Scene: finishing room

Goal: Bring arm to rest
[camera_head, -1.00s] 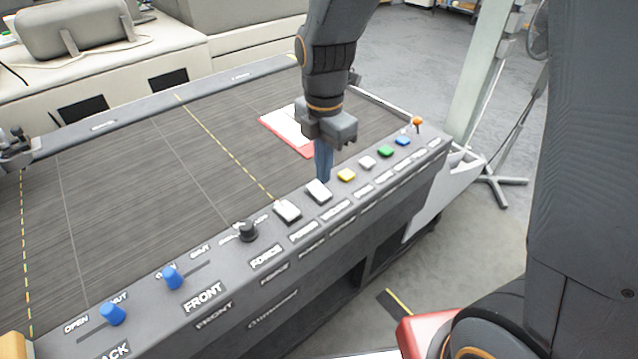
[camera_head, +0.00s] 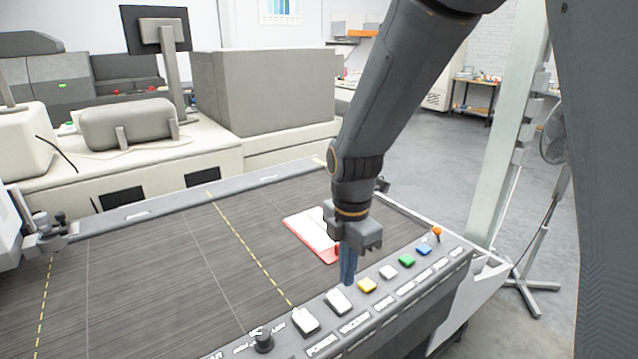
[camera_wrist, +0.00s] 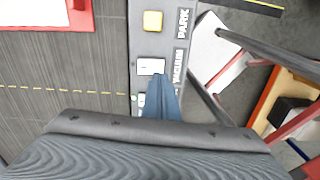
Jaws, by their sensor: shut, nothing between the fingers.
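My gripper (camera_head: 347,279) points down above the control panel at the table's front edge, near the white rocker switches, with its blue fingers together and nothing between them. In the wrist view the fingers (camera_wrist: 161,95) are close to the white switch (camera_wrist: 151,66) labelled VACUUM. That switch also shows in the head view (camera_head: 339,301), just below the fingertips. I cannot tell whether the fingertips touch the panel. My upper arm reaches down from the top of the head view.
A red-framed white sheet (camera_head: 312,228) lies on the dark table (camera_head: 150,290) behind my gripper. Yellow (camera_head: 367,285), green (camera_head: 407,260) and blue (camera_head: 424,249) buttons and an orange knob (camera_head: 437,232) line the panel. A white post (camera_head: 500,140) and a fan (camera_head: 553,135) stand at right.

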